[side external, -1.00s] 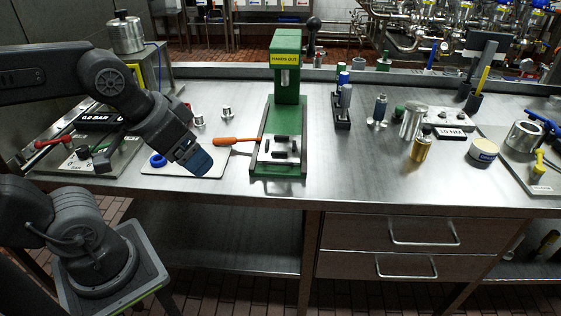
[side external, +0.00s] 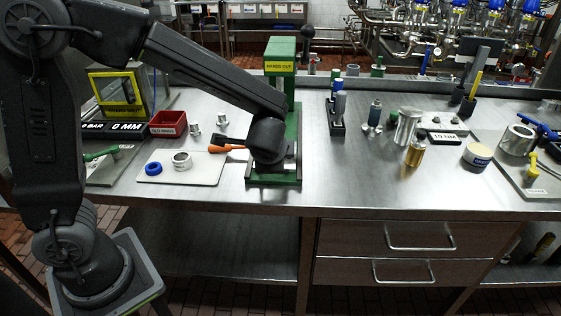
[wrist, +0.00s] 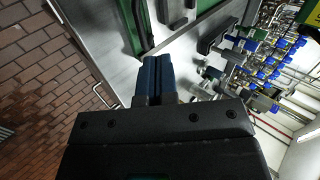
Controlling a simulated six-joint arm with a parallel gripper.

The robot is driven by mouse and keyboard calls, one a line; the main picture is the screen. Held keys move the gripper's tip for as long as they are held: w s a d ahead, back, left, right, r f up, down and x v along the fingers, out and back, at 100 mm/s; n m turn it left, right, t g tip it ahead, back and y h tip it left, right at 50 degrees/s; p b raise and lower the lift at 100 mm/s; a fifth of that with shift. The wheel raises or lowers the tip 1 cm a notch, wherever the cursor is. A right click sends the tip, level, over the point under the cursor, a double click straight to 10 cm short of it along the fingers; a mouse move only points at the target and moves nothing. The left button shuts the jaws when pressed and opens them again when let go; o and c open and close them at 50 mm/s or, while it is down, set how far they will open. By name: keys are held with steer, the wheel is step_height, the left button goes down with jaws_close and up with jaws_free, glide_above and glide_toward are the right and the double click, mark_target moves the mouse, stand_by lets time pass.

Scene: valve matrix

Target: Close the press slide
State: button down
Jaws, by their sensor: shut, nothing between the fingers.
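The green press (side external: 280,52) with a yellow label stands at the middle of the steel bench. Its green base (side external: 262,181) shows at the front. An orange handle (side external: 220,149) sticks out to the left of the press. My wrist covers most of the press slide in the side view, so its position cannot be told. My gripper is hidden there behind the wrist. In the wrist view, my gripper (wrist: 153,66) shows blue fingers together with nothing between them. A green edge, probably of the press base, lies beyond the fingertips; contact cannot be told.
Left of the press, a white plate (side external: 204,178) holds a blue ring (side external: 153,169) and a pale ring (side external: 181,160). A red bin (side external: 168,122) stands behind it. Bottles and a gold cylinder (side external: 415,154) stand to the right. The bench front between is clear.

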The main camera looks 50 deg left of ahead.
steer(key=shift+m, duration=0.4)
steer(key=x, duration=0.7)
steer(key=w+d+x, duration=0.1)
steer(key=x, duration=0.3)
steer(key=shift+w+f, duration=0.1)
steer(key=shift+w, duration=0.05)
steer(key=shift+a, duration=0.1)
steer(key=w+a, duration=1.4)
steer(key=shift+d, duration=0.1)
